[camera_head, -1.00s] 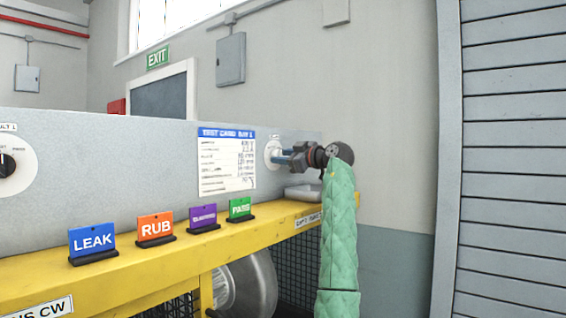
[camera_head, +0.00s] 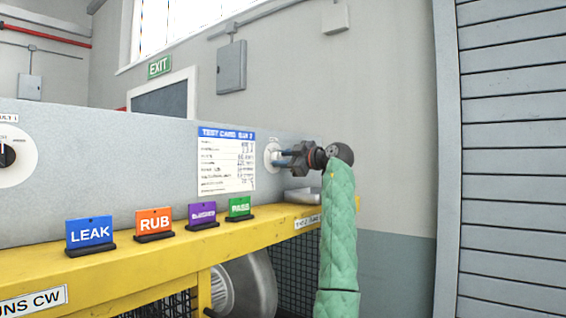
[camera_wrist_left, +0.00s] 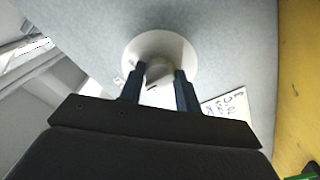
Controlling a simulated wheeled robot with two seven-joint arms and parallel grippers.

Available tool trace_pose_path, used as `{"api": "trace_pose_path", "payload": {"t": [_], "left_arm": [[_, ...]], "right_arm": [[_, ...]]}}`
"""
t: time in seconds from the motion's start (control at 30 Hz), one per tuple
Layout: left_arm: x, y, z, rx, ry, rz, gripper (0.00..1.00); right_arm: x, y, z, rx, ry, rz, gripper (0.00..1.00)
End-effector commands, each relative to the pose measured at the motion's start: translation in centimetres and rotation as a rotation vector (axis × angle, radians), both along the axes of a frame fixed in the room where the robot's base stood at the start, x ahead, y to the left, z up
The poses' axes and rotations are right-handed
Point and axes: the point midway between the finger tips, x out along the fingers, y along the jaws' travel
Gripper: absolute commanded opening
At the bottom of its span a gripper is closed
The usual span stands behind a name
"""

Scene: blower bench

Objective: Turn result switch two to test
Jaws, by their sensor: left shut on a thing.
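The round white dial plate (camera_head: 270,156) of a switch sits at the right end of the grey panel; its label is too small to read. My left gripper (camera_head: 280,160) reaches it from the right and is shut on its knob. In the left wrist view, the two dark blue fingers stand on either side of the pale knob (camera_wrist_left: 158,72), in front of the white plate (camera_wrist_left: 160,44). The knob's pointer and setting cannot be made out. Another dial with a black knob (camera_head: 7,155), labelled "...ULT 1", is at the far left. My right gripper is not in view.
A test card (camera_head: 226,162) hangs left of the gripped switch. Blue LEAK (camera_head: 89,231), orange RUB (camera_head: 154,221), purple (camera_head: 202,212) and green (camera_head: 240,206) signs stand on the yellow ledge (camera_head: 130,262).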

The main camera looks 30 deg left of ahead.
Motion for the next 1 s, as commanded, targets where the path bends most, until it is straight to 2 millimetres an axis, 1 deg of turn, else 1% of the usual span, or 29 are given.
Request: {"api": "trace_pose_path", "payload": {"t": [0.3,0.33,0.37,0.4,0.43,0.77,0.87,1.0], "left_arm": [[0.0,0.0,-0.1,-0.001,0.0,-0.001,0.1],[0.0,0.0,-0.1,-0.001,0.0,-0.001,0.37],[0.0,0.0,-0.1,-0.001,0.0,-0.001,0.43],[0.0,0.0,-0.1,-0.001,0.0,-0.001,0.51],[0.0,0.0,-0.1,-0.001,0.0,-0.001,0.55],[0.0,-0.3,-0.1,-0.001,0.0,-0.001,0.55],[0.0,-1.2,-0.2,0.0,0.0,-0.001,0.55],[-0.2,-3.3,-0.2,0.0,-0.001,-0.003,0.55]], "right_arm": [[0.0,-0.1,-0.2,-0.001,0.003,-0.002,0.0],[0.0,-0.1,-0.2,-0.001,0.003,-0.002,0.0],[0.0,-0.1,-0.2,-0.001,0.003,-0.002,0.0],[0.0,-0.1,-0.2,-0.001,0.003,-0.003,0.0],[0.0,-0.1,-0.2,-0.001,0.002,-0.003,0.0],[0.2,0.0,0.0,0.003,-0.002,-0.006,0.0],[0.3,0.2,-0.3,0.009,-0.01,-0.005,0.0],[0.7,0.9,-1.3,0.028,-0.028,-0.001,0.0]]}}
